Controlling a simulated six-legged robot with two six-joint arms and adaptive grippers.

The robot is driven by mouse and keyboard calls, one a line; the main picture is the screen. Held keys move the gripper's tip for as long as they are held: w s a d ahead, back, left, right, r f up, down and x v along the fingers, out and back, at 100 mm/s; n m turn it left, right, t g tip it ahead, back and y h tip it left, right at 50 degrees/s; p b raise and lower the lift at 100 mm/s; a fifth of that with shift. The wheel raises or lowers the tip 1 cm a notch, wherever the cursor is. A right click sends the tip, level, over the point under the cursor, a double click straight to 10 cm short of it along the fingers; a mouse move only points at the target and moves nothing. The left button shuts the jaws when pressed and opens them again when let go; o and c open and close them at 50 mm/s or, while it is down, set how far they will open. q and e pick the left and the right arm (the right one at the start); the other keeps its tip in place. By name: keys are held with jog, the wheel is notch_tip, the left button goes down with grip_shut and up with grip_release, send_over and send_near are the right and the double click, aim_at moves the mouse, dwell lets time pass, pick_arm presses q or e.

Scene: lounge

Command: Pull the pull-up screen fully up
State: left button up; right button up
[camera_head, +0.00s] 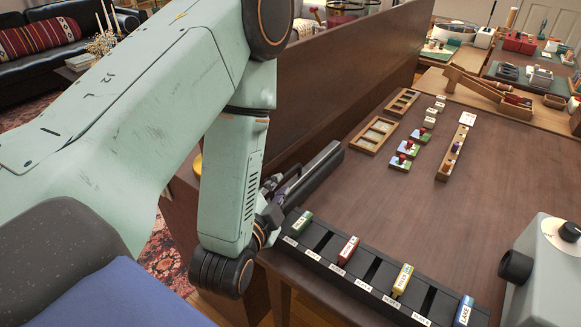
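A long, low dark grey case (318,172) lies along the left edge of the brown table, and it looks like the pull-up screen's housing. No raised screen sheet shows above it. My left arm, pale green, comes in from the left and covers much of the view. My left gripper (280,183) is at the near left side of the case, close to it or touching it; I cannot tell which. Its fingers are small, dark and partly hidden, so their opening is unclear. My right gripper is not in view.
A black slotted rack (365,272) with several coloured, labelled pieces stands at the table's near edge. A grey projector-like box (548,270) is at the right. Wooden trays (374,136) and small blocks lie farther back. A brown panel (350,75) rises behind the case. The table's middle is clear.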

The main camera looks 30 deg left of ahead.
aim_at(288, 174)
pick_arm(q)
jog(key=shift+w+r, duration=0.15)
jog(key=shift+w, duration=0.15)
jog(key=x, duration=0.6)
jog(key=shift+a+b, duration=0.1)
jog(key=shift+b, duration=0.3)
jog(key=shift+d+r, duration=0.1)
jog(key=shift+d, duration=0.1)
jog(key=shift+w+a+f, duration=0.2)
jog(key=shift+w+f, duration=0.05)
jog(key=shift+c, duration=1)
jog(key=shift+s+d+r, duration=0.1)
jog(key=shift+s, duration=0.05)
grip_shut()
